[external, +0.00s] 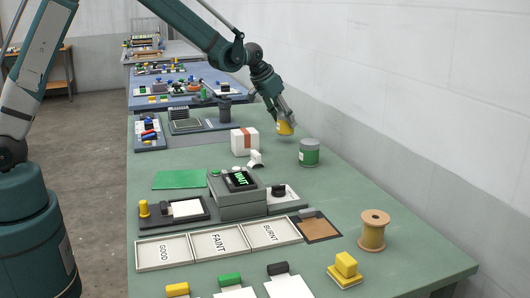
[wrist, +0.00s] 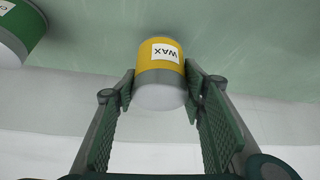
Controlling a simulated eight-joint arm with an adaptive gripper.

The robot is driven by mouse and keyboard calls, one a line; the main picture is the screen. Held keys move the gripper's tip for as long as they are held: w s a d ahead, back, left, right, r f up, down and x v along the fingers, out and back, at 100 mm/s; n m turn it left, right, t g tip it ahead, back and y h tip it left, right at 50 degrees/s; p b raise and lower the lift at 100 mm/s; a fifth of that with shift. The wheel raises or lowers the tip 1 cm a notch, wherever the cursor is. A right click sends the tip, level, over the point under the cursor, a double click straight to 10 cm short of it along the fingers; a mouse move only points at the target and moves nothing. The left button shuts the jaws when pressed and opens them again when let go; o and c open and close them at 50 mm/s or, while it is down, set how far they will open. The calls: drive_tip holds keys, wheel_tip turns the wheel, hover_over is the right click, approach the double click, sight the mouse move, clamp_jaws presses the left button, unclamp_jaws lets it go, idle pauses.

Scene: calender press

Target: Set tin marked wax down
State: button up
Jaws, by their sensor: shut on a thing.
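My gripper (external: 284,117) is shut on a yellow tin with a white label reading WAX (wrist: 161,66). In the wrist view the tin sits between the two green ridged fingers (wrist: 160,98), its pale grey end towards me. In the external view the yellow tin (external: 285,127) hangs from my gripper near the right, wall side of the green table (external: 320,200). It looks to be above the table top, but the exact gap is hard to tell.
A green tin (external: 309,154) stands close by; it also shows at the wrist view's top left (wrist: 18,30). A white box with an orange band (external: 244,141) and a small white piece (external: 255,159) are nearby. A grey device with a lit screen (external: 239,190) stands mid-table. Bare table lies around the green tin.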

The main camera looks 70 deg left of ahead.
sight(285, 127)
drive_tip(key=shift+f+b, duration=0.3)
drive_tip(key=shift+f, duration=1.45)
drive_tip(key=shift+f, duration=0.15)
drive_tip(key=o, duration=1)
drive_tip(key=shift+p+v, duration=0.9)
drive_tip(key=shift+v, duration=5.25)
